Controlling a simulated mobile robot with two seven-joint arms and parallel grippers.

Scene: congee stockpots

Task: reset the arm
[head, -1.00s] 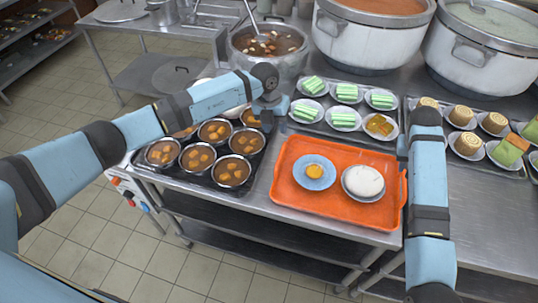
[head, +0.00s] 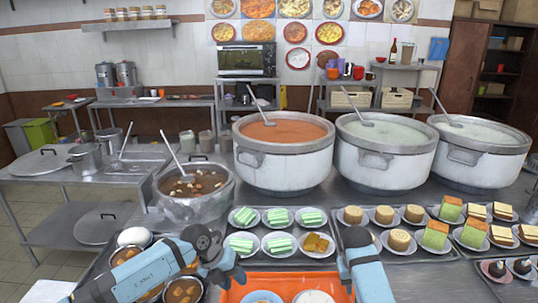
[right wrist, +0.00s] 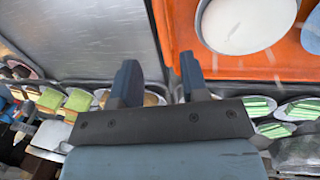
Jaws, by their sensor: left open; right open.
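My left arm comes in from the lower left of the head view. Its gripper (head: 228,272) is open, beside the orange tray's left edge and over the table front. My right arm (head: 364,265) stands at the tray's right side in the head view, its fingers hard to make out there. In the right wrist view my right gripper (right wrist: 160,80) is open, with two dark fingers apart and nothing held between them.
The orange tray (head: 285,282) holds a bowl (head: 314,297) and a blue plate (head: 261,297). Soup bowls (head: 183,290) sit near my left arm. Behind are dessert plates (head: 279,243), a soup pot (head: 195,190) and large stockpots (head: 283,165).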

